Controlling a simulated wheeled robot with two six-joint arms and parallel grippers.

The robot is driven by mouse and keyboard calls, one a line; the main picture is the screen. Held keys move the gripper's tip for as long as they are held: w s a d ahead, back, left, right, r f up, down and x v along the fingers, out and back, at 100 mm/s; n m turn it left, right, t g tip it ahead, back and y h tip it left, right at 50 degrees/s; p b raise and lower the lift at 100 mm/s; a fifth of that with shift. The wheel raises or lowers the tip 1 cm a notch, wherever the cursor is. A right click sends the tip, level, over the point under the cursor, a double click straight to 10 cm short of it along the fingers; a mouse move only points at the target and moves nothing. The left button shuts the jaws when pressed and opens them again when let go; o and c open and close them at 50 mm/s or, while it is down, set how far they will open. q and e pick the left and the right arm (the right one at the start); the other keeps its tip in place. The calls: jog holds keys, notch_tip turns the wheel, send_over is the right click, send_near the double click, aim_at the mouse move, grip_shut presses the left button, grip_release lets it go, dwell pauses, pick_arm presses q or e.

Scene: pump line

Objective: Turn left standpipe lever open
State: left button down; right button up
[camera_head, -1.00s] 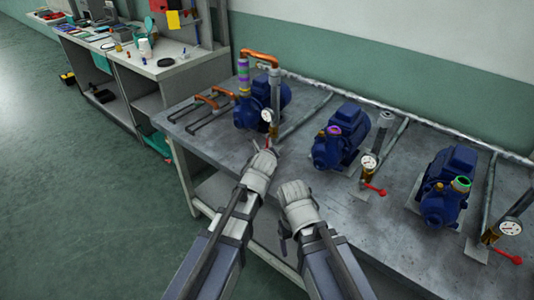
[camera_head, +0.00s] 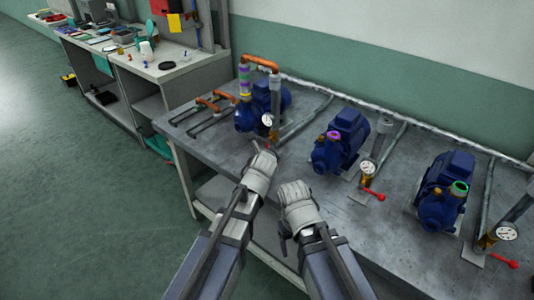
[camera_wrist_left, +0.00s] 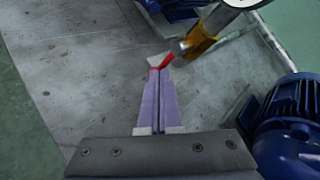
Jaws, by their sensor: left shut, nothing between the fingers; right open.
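The left standpipe (camera_head: 275,97) has a round white gauge (camera_head: 267,121) and stands at the front of the left blue pump. Its brass valve (camera_wrist_left: 198,40) and red lever (camera_wrist_left: 162,61) show in the left wrist view. My left gripper (camera_wrist_left: 158,85) is shut, with its fingertips at the red lever; I cannot tell if they touch it. Nothing is between the fingers. In the head view, my left gripper (camera_head: 267,149) hides most of this lever. My right gripper (camera_head: 285,243) is near the table's front edge, away from the levers, its fingers only partly visible.
Two more blue pumps (camera_head: 339,144) (camera_head: 443,192) stand to the right, with gauges and red levers (camera_head: 374,195) (camera_head: 504,261). Copper pipes (camera_head: 213,104) lie at the table's left end. A cluttered workbench (camera_head: 180,68) stands at the back left. Bare tabletop (camera_head: 300,165) lies between the pumps.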

pick_arm(q)
jog(key=p+v, duration=0.3)
jog(key=v, duration=0.4)
jog(key=shift+r+p, duration=0.15)
jog(key=shift+p, duration=0.25)
jog(key=shift+s+r, duration=0.15)
jog(key=shift+s, duration=0.25)
